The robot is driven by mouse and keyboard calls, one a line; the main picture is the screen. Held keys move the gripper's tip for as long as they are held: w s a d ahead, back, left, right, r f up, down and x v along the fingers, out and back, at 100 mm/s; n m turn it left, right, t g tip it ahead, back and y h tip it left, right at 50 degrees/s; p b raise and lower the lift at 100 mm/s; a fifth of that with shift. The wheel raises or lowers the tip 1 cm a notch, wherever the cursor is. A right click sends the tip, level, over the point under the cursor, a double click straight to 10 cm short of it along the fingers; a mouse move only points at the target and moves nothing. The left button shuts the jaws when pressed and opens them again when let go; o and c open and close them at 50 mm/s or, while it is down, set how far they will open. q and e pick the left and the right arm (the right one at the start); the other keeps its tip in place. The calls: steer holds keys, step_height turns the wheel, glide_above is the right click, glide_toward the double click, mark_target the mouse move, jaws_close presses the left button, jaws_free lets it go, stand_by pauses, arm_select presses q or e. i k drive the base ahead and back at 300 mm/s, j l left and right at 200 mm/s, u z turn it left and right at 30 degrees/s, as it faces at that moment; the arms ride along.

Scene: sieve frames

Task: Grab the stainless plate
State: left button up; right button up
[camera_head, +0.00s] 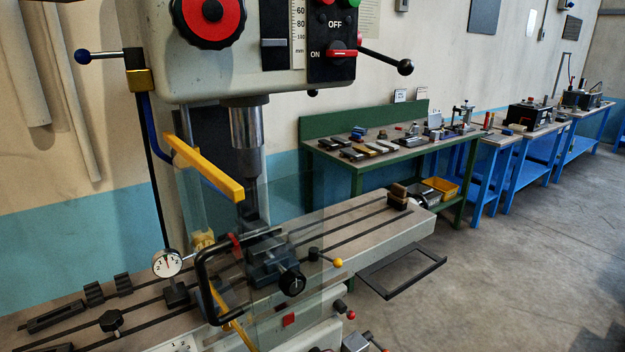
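I cannot make out a stainless plate for certain in the head view. Several small flat blocks or bars (367,150), some grey and dark, lie on the green workbench (345,182) at the middle right; they are too small to tell their material. Neither of my grippers is in view.
A large drilling or milling machine (262,85) fills the left and centre, with a clear guard, a dial gauge (167,263) and a vise (272,262) on its slotted table (360,212). A black rectangular frame (402,268) juts out beside it. Blue benches (527,170) stand farther back. The floor (520,270) at right is clear.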

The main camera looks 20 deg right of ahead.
mark_target(371, 146)
steer(key=i+l+u, duration=0.15)
steer(key=l, duration=1.1)
steer(key=i+l+u, duration=0.15)
steer(key=l, duration=1.1)
steer(key=i+l+u, duration=0.1)
steer(key=l, duration=1.2)
steer(key=i+l+u, duration=0.1)
steer(key=l, duration=0.35)
steer(key=i+l, duration=0.15)
steer(key=l, duration=0.3)
steer(key=i+l+u, duration=0.15)
steer(key=l, duration=0.25)
steer(key=l+u, duration=0.1)
steer(key=l, duration=0.35)
steer(key=i, duration=0.05)
